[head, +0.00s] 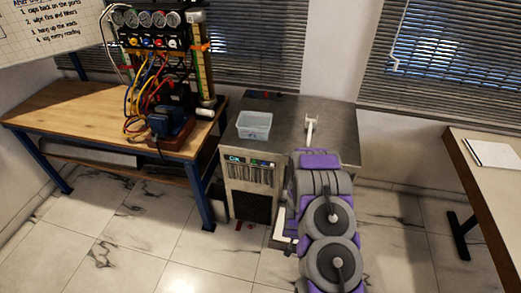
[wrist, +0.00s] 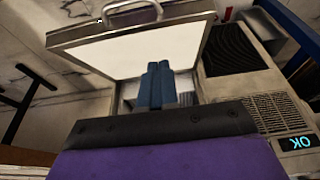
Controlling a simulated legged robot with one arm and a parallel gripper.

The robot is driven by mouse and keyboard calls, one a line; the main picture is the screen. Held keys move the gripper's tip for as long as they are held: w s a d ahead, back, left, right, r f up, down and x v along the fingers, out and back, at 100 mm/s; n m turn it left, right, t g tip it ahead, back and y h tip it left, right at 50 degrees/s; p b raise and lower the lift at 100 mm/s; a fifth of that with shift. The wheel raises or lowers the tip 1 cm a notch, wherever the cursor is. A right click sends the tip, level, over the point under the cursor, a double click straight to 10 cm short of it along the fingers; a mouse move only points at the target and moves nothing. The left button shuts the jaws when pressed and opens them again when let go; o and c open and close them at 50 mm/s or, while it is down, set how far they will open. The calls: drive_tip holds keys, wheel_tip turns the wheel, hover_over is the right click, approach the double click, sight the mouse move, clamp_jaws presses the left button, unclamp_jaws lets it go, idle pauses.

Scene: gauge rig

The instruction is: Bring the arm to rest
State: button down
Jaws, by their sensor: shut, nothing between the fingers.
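My arm (head: 325,205), purple and grey, reaches from the lower edge of the head view toward the grey cabinet. It hides part of the cabinet's front. My gripper (wrist: 158,85) shows in the wrist view as two dark blue fingers pressed together, with nothing between them. Behind the fingers is a pale panel (wrist: 120,50) with a metal handle (wrist: 135,12), which looks like an open drawer or door. I see a gap between the fingers and the handle. The gripper itself is hidden behind the arm in the head view.
The grey cabinet (head: 285,115) carries a clear bin (head: 254,126) and a small white fitting (head: 311,127). A lit display (wrist: 298,142) appears upside down in the wrist view. A wooden bench (head: 60,110) with a gauge rig (head: 150,70) stands left; another table (head: 480,190) stands right. Tiled floor lies between.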

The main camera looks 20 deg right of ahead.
drive_tip(key=s+a+r+n+g+y, duration=0.1)
drive_tip(key=a+r, duration=0.3)
drive_tip(key=r, duration=0.6)
drive_tip(key=s+a+r+n, duration=0.1)
drive_tip(key=a+r, duration=0.2)
drive_tip(key=r, duration=0.6)
drive_tip(key=s+a+r+n+g+y, duration=0.15)
drive_tip(key=a+r, duration=0.25)
drive_tip(key=r, duration=0.6)
drive_tip(key=s+a+r+n+g, duration=0.1)
drive_tip(key=s+a+r, duration=0.2)
drive_tip(key=s+r, duration=0.6)
drive_tip(key=s+a+r+n+g+b, duration=0.1)
drive_tip(key=s+a+r, duration=0.2)
drive_tip(key=s+r, duration=0.5)
drive_tip(key=s, duration=0.9)
drive_tip(key=shift+a+r+n, duration=0.3)
drive_tip(key=shift+r+n, duration=0.05)
drive_tip(key=shift+d+h, duration=0.1)
drive_tip(key=shift+h, duration=0.15)
